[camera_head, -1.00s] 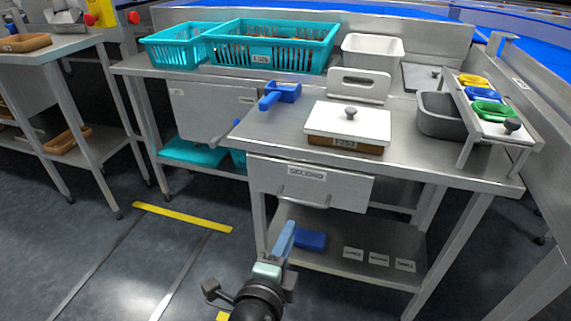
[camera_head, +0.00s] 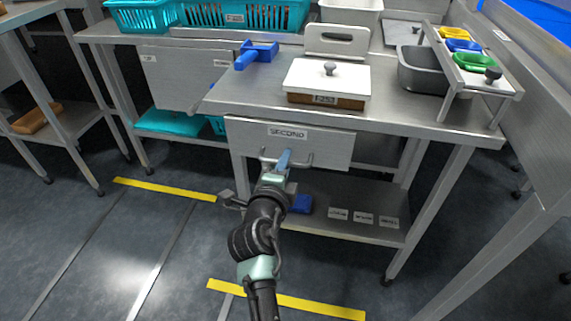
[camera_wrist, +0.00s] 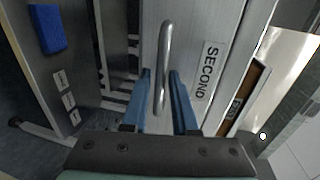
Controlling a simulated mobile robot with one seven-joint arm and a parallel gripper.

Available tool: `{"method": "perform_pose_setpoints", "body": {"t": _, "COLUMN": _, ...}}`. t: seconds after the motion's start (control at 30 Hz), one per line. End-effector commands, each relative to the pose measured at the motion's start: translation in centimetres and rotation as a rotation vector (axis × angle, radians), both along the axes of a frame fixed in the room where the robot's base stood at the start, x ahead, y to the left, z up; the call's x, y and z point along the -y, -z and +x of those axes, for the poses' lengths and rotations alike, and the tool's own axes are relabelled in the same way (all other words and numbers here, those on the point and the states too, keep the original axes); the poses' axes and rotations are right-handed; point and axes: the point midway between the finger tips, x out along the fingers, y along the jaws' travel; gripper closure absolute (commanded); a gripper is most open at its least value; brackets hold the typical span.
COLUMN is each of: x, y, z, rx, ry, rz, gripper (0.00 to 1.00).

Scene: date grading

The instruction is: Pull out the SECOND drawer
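The SECOND drawer (camera_head: 325,148) is a grey metal front under the right-hand table, labelled SECOND, and it looks shut. Its bar handle (camera_head: 302,163) runs across the front below the label. My gripper (camera_head: 284,160) is at the handle, with its blue fingers pointing at the drawer. In the wrist view, the handle (camera_wrist: 164,60) lies between the two spread fingers of my gripper (camera_wrist: 160,95), with gaps on both sides. The SECOND label (camera_wrist: 207,72) on the drawer front (camera_wrist: 228,25) shows to the right of the handle.
A white-lidded box (camera_head: 328,80) and a grey bin (camera_head: 421,72) stand on the tabletop (camera_head: 250,95). A blue object (camera_head: 302,204) and several labels lie on the lower shelf (camera_head: 345,190). Another drawer (camera_head: 180,78) is at the left. The floor in front is open, with yellow strips.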

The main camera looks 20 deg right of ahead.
Motion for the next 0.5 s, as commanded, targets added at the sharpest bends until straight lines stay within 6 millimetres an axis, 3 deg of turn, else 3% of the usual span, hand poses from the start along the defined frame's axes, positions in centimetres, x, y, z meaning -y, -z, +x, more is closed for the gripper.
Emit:
{"method": "perform_pose_setpoints", "body": {"t": 0.33, "x": 0.16, "y": 0.04, "z": 0.31, "rx": 0.0, "ry": -0.001, "rz": 0.0, "gripper": 0.73}}
{"method": "perform_pose_setpoints", "body": {"t": 0.5, "x": 0.16, "y": 0.05, "z": 0.3, "rx": 0.0, "ry": -0.001, "rz": 0.0, "gripper": 1.0}}
